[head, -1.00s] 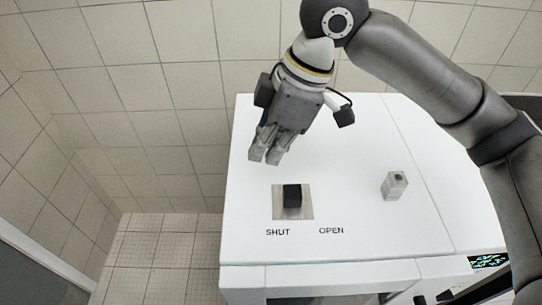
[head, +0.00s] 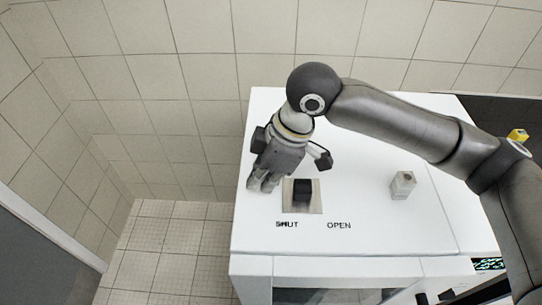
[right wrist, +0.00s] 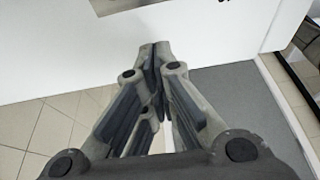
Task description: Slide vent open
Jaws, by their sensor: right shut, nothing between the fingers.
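The vent slider is a black knob (head: 303,190) on a beige metal plate (head: 312,208) set in the white machine top. The knob stands at the plate's middle, above and between the printed words, nearer SHUT (head: 287,224) than OPEN (head: 339,225). My right gripper (head: 262,185) is shut and empty, just left of the plate, fingertips low near the top; I cannot tell whether they touch it. In the right wrist view the closed fingers (right wrist: 155,55) point at the white surface, with an edge of the plate (right wrist: 118,5) at the top. My left gripper is not in view.
A small light grey block (head: 403,185) stands on the white machine top (head: 370,235) right of the plate. A tiled wall is behind and tiled floor (head: 165,250) lies to the left. A yellow item (head: 517,135) shows at far right.

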